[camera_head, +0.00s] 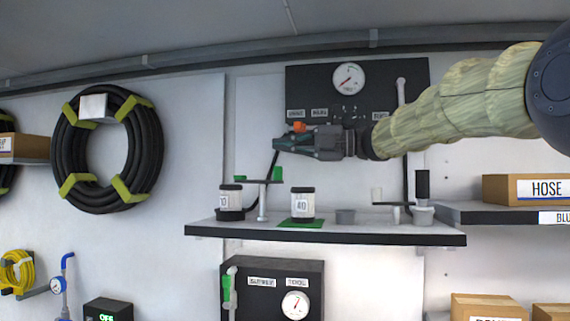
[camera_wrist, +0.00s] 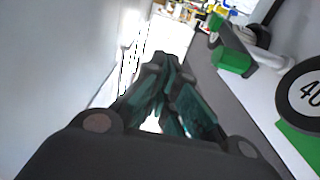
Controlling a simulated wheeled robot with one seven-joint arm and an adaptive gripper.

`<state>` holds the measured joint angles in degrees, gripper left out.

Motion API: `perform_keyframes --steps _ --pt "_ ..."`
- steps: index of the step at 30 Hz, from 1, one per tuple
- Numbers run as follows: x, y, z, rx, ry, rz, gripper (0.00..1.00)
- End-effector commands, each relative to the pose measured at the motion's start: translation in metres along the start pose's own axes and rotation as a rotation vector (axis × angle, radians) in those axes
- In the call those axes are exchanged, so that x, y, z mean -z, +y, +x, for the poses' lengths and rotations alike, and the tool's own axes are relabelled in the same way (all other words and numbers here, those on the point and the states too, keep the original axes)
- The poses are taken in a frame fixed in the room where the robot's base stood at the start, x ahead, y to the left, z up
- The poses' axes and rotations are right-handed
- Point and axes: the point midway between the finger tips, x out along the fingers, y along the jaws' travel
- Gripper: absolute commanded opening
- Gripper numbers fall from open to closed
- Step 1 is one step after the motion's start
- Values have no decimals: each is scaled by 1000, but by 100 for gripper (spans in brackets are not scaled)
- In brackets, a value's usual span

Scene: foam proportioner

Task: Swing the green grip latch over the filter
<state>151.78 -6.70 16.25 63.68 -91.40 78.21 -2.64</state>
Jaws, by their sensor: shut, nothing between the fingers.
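The green grip latch is a dark bar on a pale post on the shelf, with one green end (camera_head: 277,174) toward the right and another green end (camera_head: 239,178) toward the left. In the wrist view its larger green block (camera_wrist: 233,62) is right of the fingers, apart from them. A jar labelled 10 (camera_head: 231,200) stands in a dark holder by the post; a jar labelled 40 (camera_head: 302,204) stands on a green mat. I cannot tell which is the filter. My gripper (camera_head: 282,143) is shut and empty, above the latch, pointing left.
A black panel with a gauge (camera_head: 348,77) is on the wall behind my arm.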

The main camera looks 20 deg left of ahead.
Motion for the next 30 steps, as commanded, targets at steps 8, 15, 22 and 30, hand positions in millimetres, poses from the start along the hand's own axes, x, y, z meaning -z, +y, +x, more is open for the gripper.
perform_keyframes --steps 8,15,22,30 --pt "0 29 0 0 -1 -1 0" --pt "0 33 0 0 0 1 0" --pt "0 33 0 0 0 0 0" --pt "0 33 1 0 2 0 0"
